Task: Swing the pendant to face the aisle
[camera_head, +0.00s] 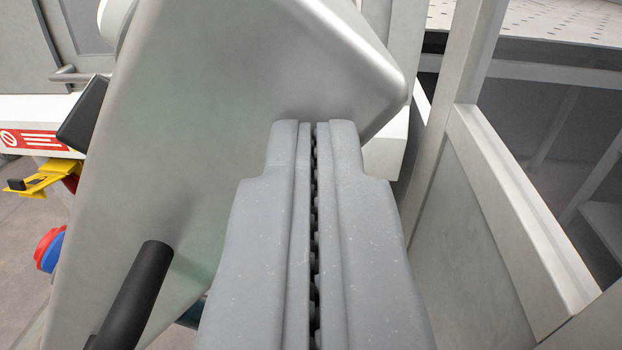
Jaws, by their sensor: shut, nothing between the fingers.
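The pendant (215,110) is a large, pale metal box that fills the upper middle of the view and stands tilted. A black bar handle (135,290) shows at its lower left, and a dark piece (85,112) sticks out past its left edge. My gripper (314,128) is shut and empty. Its fingertips overlap the right part of the pendant's plain face; I cannot tell if they touch it. The fingers hide the pendant's lower right part.
A light frame post (455,110) and a panel (480,255) stand close on the right. A perforated table (560,22) lies at the upper right. At left are a red warning label (35,141), a yellow bracket (45,178), a red and blue part (48,250) and open floor (25,225).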

